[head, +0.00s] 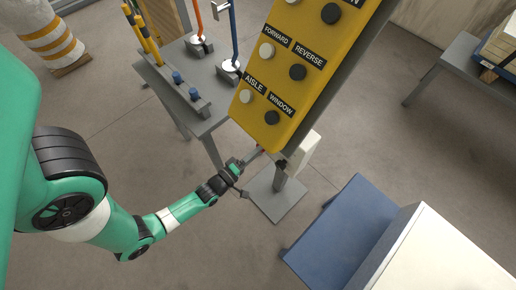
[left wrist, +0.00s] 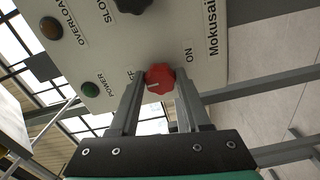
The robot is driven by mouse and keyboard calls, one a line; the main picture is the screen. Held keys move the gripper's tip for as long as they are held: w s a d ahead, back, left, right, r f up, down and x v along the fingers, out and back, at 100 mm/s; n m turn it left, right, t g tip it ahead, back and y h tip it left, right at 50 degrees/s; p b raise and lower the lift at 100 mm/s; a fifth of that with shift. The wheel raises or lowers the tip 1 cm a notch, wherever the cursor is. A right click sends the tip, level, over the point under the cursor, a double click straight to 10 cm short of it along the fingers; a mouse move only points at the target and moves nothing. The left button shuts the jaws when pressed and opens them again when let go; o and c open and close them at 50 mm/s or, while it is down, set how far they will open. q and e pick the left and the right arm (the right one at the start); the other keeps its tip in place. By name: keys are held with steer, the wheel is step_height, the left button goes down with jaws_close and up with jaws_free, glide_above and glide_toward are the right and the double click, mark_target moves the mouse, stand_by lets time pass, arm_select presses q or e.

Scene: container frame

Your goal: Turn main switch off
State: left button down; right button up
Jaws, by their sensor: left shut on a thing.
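The main switch is a red knob (left wrist: 160,78) on a pale control panel (left wrist: 215,70), seen close in the left wrist view. An ON label sits to its right and a partly hidden label to its left. A small pale mark shows on the knob's lower left. My left gripper (left wrist: 161,92) has one finger on each side of the knob and is shut on it. In the head view my left gripper (head: 257,154) reaches the pale control box (head: 303,151) on its grey stand, partly hidden behind the yellow pendant. My right gripper is not in view.
A yellow button pendant (head: 300,70) hangs in front of the control box. A grey table (head: 205,115) with tools stands behind the left arm. A blue platform (head: 345,230) and a white box (head: 430,255) stand at lower right. Green and amber lamps (left wrist: 91,89) are on the panel.

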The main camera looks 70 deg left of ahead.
arm_select(q)
steer(key=shift+c, duration=1.8)
jaws_free()
steer(key=p+v, duration=0.1)
steer(key=v, duration=1)
steer(key=shift+s+d+p, duration=0.15)
steer(key=shift+s+p, duration=0.1)
steer(key=shift+p, duration=0.15)
